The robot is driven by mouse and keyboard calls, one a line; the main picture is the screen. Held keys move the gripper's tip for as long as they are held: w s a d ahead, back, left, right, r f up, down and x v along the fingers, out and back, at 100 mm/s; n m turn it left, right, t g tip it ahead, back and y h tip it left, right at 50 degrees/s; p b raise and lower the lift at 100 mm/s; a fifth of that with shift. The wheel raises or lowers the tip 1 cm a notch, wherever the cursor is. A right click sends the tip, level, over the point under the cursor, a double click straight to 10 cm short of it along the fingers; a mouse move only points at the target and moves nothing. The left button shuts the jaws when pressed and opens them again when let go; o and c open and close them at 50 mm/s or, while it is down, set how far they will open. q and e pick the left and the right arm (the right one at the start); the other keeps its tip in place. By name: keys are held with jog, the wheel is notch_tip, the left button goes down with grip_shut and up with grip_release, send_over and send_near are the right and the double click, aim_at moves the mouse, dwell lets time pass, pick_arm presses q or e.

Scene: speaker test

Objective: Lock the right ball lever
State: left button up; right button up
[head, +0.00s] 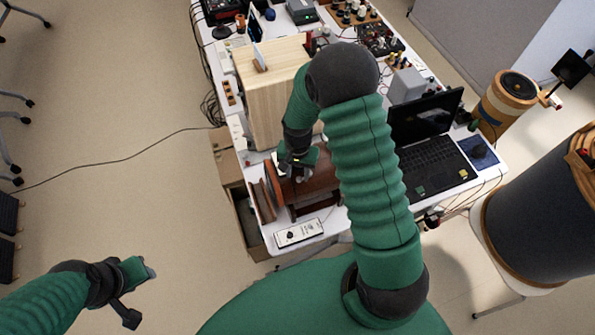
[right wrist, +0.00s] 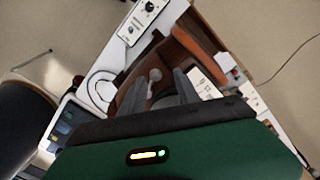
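A brown drum-shaped device (head: 318,180) with a dark wooden cradle lies on the white table, partly hidden behind my right arm in the head view. In the right wrist view, a pale grey ball knob (right wrist: 155,75) stands against the brown device (right wrist: 128,95), near the tips of my right gripper. My right gripper (head: 290,170) is over the device's left part; its two grey fingers (right wrist: 160,88) are spread apart with the knob between or just beyond their tips. Contact cannot be told. My left gripper (head: 148,271) hangs over open floor, away from the table; its finger opening is unclear.
A white control box (head: 299,233) with a dark knob lies at the table's front edge. A tall wooden box (head: 265,95) stands behind the device. A black laptop (head: 430,150) is to the right. A large dark drum (head: 540,215) stands further right. The left floor is mostly clear.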

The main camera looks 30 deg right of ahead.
jog(key=shift+s+f, duration=0.2)
jog(key=shift+f, duration=0.25)
jog(key=shift+s+d+f, duration=0.1)
jog(key=shift+s, duration=0.2)
jog(key=shift+w+f, duration=0.1)
jog(key=shift+w, duration=0.15)
jog(key=c, duration=0.6)
jog(key=shift+c, duration=0.9)
pick_arm(q)
jog(key=shift+s+r, duration=0.35)
jog(key=shift+s, duration=0.15)
pick_arm(e)
jog(key=shift+s, duration=0.15)
grip_shut()
